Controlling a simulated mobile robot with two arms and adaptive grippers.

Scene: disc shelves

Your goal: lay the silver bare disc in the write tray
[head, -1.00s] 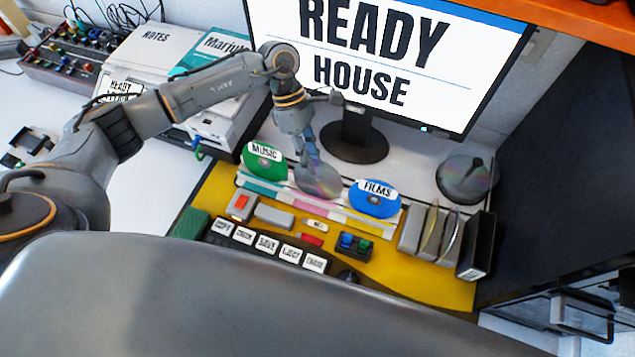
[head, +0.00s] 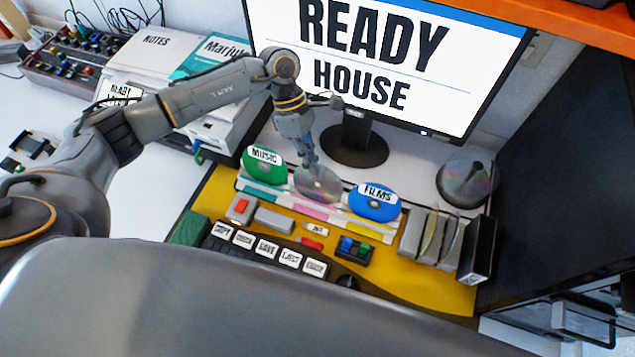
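The silver bare disc (head: 320,186) stands in the rack between the green MUSIC disc (head: 263,165) and the blue FILMS disc (head: 374,202). My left gripper (head: 311,165) reaches down from above to the silver disc's upper edge. Its fingers are small and overlap the disc, so I cannot tell whether they are closed on it. My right gripper is not in view. I cannot clearly make out the write tray; a white machine (head: 222,128) stands behind my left arm, partly hidden by it.
The monitor (head: 385,55) stands behind the rack. A spindle with discs (head: 464,184) is at the right, above several upright cases (head: 427,238). Labelled keys (head: 267,248) and small blocks lie in front on the yellow mat (head: 420,286). White table at the left is partly clear.

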